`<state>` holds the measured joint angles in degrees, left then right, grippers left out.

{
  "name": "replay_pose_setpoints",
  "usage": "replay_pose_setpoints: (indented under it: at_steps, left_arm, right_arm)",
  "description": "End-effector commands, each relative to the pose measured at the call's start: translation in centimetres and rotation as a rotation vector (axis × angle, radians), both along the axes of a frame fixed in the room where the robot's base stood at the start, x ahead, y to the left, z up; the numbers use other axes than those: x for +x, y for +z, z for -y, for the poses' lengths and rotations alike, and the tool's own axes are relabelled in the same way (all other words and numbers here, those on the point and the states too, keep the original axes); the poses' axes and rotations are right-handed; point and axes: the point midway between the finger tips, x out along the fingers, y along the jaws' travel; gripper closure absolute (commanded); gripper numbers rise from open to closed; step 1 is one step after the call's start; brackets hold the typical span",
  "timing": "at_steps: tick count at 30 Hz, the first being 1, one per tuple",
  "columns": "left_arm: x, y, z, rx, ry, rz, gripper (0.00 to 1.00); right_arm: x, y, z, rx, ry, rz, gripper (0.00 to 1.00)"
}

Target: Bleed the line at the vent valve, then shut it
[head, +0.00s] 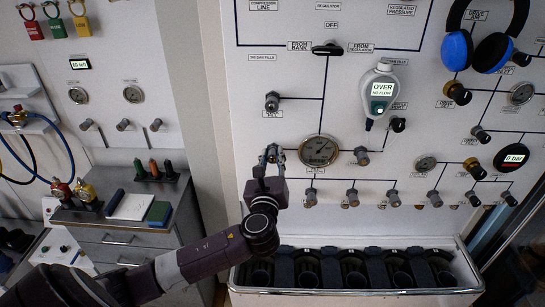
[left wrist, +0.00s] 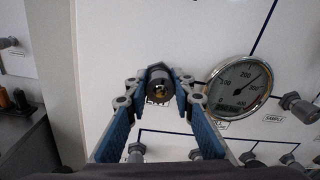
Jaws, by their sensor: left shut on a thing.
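My left gripper (head: 271,162) is at the panel, its fingers closed around a grey valve knob (left wrist: 160,82) just left of a round gauge (head: 319,151). The label under this knob is mostly hidden by the fingers, so I cannot read which valve it is. In the left wrist view the gauge (left wrist: 240,87) has a scale up to 400, with its needle pointing to the upper right. A handheld meter (head: 379,92) on the panel shows "OVER" and "NO FLOW". A round display (head: 511,157) at the right reads "0 bar". My right gripper is not in view.
A row of small knobs (head: 352,197) runs below the gauge. Another knob (head: 272,101) sits above my gripper. A case of dark cylinders (head: 355,299) stands below the panel. Blue headphones (head: 491,52) hang at upper right. A grey cabinet (head: 118,237) stands at left.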

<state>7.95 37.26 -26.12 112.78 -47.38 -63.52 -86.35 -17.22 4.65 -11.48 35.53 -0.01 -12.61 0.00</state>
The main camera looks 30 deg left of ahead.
Motion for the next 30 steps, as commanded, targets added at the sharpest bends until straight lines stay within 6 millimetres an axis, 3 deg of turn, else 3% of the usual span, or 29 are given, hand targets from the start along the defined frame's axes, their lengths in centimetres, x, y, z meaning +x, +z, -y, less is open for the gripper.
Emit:
replay_pose_setpoints:
  at_steps: [14,30]
  left_arm:
    - [0.0,-0.3,0.1,-0.115,-0.003,0.069,1.0]
    - [-0.1,-0.5,-0.1,-0.535,-0.002,0.327,1.0]
  right_arm:
    - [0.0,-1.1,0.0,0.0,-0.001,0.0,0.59]
    - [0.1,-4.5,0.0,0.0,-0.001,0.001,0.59]
